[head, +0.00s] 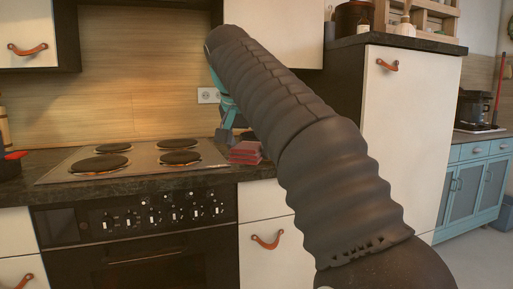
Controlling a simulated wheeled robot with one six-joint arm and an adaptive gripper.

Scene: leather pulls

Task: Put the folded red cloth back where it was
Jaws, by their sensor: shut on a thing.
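The folded red cloth (245,153) is at the counter's edge, just right of the stove. It is a small stacked block with its front side showing. My gripper (235,137) is directly above it, with dark fingers pointing down under a teal body. My gripper is shut on the cloth. My arm covers much of the gripper and the area right of the cloth. I cannot tell whether the cloth touches the counter or hangs just above it.
A stove (135,160) with several round burners lies left of the cloth, above a black oven (140,245). The dark countertop (195,178) edge runs in front. A tall white cabinet (405,140) stands right. A wall socket (208,95) is behind. A red-and-black item (12,160) sits far left.

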